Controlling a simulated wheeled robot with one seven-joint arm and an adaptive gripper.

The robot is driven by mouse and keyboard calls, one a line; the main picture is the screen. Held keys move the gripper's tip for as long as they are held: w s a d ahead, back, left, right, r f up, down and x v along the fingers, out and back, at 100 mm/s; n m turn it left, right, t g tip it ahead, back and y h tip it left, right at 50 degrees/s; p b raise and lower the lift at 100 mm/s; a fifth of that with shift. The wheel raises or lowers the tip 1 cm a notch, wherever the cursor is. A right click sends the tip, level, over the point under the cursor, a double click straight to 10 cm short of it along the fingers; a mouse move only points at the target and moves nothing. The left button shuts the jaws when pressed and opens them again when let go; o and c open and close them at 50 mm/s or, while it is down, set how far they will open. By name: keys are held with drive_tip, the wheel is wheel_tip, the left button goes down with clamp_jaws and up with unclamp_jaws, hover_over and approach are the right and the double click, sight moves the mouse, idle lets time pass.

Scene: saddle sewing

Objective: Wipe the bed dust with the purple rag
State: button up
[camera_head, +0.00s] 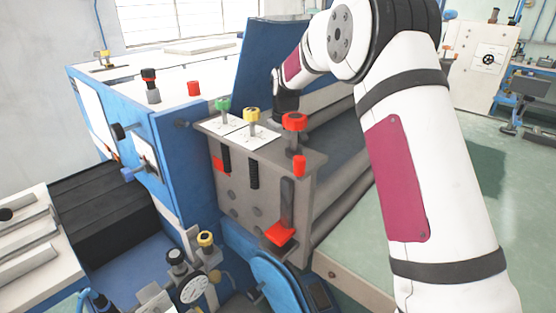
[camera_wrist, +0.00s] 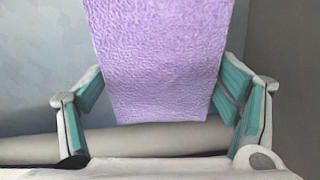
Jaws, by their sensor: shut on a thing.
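The purple rag (camera_wrist: 158,62) hangs between the two teal-padded fingers of my gripper (camera_wrist: 160,95) in the wrist view. My gripper is shut on it, with the fingers on its left and right sides. Its lower edge hangs free. In the head view my wrist comes down behind the grey machine's front block, and the fingers and the rag are hidden there. The long grey bed (camera_head: 345,138) of the machine runs back to the right of my wrist. No dust can be made out. Whether the rag touches the bed cannot be told.
A grey block (camera_head: 262,185) with red, green and yellow knobs stands in front of my wrist. A blue cabinet (camera_head: 185,155) is to its left, and a raised blue panel (camera_head: 258,65) stands behind. A pale rounded bar (camera_wrist: 150,140) crosses the wrist view below the rag.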

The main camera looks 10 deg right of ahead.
drive_tip(key=f, duration=0.2)
drive_tip(key=w+f, duration=0.1)
drive_tip(key=shift+a, duration=0.3)
drive_tip(key=shift+f, duration=1.55)
drive_tip(key=shift+f+b, duration=0.45)
drive_tip(key=shift+f, duration=0.55)
drive_tip(key=shift+w+d, duration=0.1)
drive_tip(key=shift+w+d+r+b, duration=0.1)
drive_tip(key=shift+w+d+b, duration=0.55)
drive_tip(key=shift+d, duration=0.15)
drive_tip(key=shift+w+d+b, duration=0.5)
drive_tip(key=shift+d+b, duration=0.15)
drive_tip(key=shift+d, duration=0.15)
drive_tip(key=shift+w+d+f+b, duration=0.1)
drive_tip(key=shift+w+d+b, duration=0.75)
drive_tip(key=shift+d, duration=0.25)
drive_tip(key=shift+w+d+f+b, duration=0.1)
drive_tip(key=shift+w+d+b, duration=0.5)
drive_tip(key=shift+d+b, duration=0.4)
drive_tip(key=shift+w+d+r+b, duration=0.1)
drive_tip(key=shift+w+d+b, duration=0.25)
drive_tip(key=shift+d, duration=0.15)
drive_tip(key=shift+w+d+r+b, duration=0.1)
drive_tip(key=shift+w+d+b, duration=0.2)
drive_tip(key=shift+d, duration=0.15)
